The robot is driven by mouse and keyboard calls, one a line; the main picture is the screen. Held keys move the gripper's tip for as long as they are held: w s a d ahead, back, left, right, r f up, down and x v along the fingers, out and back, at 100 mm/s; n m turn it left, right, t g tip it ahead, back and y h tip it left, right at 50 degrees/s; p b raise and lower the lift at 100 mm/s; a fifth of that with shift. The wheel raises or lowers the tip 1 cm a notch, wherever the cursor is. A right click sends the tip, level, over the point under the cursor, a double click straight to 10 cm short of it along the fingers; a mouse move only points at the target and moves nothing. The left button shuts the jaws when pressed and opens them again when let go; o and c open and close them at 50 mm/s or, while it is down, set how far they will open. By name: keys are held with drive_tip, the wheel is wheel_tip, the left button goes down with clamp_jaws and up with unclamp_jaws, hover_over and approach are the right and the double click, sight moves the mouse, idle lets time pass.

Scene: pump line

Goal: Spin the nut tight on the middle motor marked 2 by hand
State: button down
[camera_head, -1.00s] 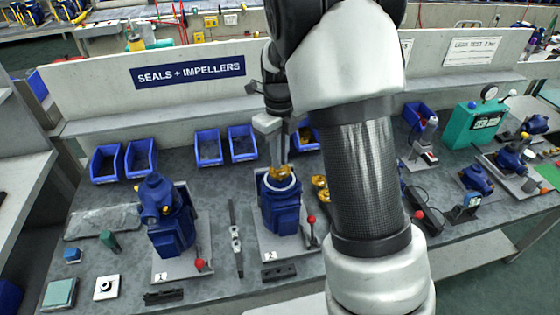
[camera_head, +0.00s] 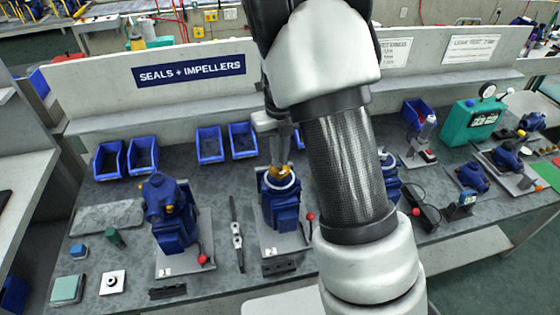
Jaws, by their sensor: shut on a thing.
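The middle motor (camera_head: 283,212), a blue body on a grey plate marked 2, stands upright at the bench's centre. A brass-coloured nut (camera_head: 284,171) sits at its top, inside a pale ring. My gripper (camera_head: 281,164) points down from above and is shut on the nut. The fingertips and part of the nut are hard to make out at this size. My arm hides the bench just right of this motor.
The motor marked 1 (camera_head: 172,220) stands to the left, with a long grey tool (camera_head: 237,235) between the two. Blue bins (camera_head: 209,145) line the back. A red-knobbed lever (camera_head: 310,216) stands close to the right of the middle motor. A teal tester (camera_head: 468,126) is at the right.

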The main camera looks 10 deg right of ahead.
drive_tip(key=shift+r+m+p, duration=0.1)
drive_tip(key=shift+m+p, duration=1.8)
drive_tip(key=shift+m, duration=0.2)
drive_tip(key=shift+s+p, duration=0.1)
drive_tip(key=shift+p, duration=0.3)
drive_tip(key=shift+m+p, duration=0.5)
drive_tip(key=shift+p, duration=0.25)
drive_tip(key=c, duration=2)
unclamp_jaws()
drive_tip(key=shift+r, duration=2.15)
